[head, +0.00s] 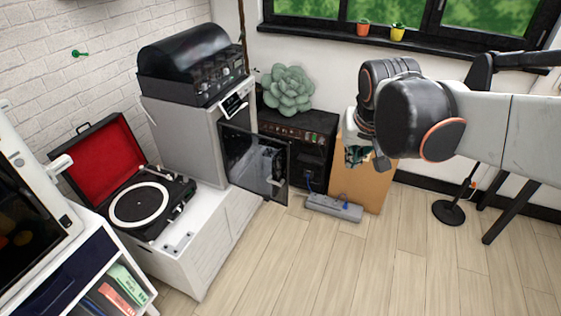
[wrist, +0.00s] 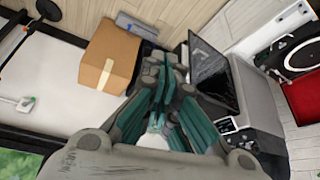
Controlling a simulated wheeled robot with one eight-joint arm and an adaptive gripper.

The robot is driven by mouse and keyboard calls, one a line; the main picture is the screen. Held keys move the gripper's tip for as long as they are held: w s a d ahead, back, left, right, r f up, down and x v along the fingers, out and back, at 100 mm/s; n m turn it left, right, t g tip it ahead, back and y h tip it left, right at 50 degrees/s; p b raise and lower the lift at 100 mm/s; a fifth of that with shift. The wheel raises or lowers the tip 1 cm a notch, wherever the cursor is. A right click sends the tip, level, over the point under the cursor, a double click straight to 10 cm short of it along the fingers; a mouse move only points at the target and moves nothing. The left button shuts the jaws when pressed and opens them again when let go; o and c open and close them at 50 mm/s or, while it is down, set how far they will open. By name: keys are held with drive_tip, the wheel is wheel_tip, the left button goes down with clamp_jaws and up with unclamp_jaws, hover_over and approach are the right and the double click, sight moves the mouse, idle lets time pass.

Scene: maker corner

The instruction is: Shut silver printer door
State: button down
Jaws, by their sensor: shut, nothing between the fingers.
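The silver printer (head: 180,135) stands on a white cabinet, with its dark glass door (head: 255,162) swung wide open to the right. In the wrist view the printer's grey side (wrist: 258,92) and the open dark door (wrist: 209,72) show right of my fingers. My gripper (head: 352,153) is mostly hidden behind my own arm in the head view, well to the right of the door and apart from it. In the wrist view my gripper (wrist: 160,68) has its teal-padded fingers together and holds nothing.
A black machine (head: 195,62) sits on the printer. A turntable with red lid (head: 100,160) stands in front of it. A black amplifier (head: 312,135), a plant (head: 288,90), a cardboard box (head: 372,185) and a power strip (head: 333,208) are right of the door. The floor in front is clear.

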drive_tip(key=w+a+f+m+g, duration=0.1)
drive_tip(key=w+a+f, duration=0.35)
drive_tip(key=w, duration=0.25)
drive_tip(key=w+a+f+m, duration=0.1)
drive_tip(key=w+a+f, duration=0.35)
drive_tip(key=w, duration=0.35)
drive_tip(key=m+h+b, duration=0.2)
drive_tip(key=m+b, duration=0.1)
drive_tip(key=b, duration=0.1)
approach(281, 182)
drive_tip(key=x, duration=0.4)
drive_tip(key=s+x, duration=0.1)
drive_tip(key=x, duration=0.1)
drive_tip(key=shift+s+a+f, duration=0.1)
drive_tip(key=shift+a+f, duration=0.15)
drive_tip(key=shift+f, duration=0.05)
drive_tip(key=shift+w+d+r, duration=0.15)
drive_tip(key=shift+w+d, duration=0.15)
drive_tip(key=shift+w, duration=0.35)
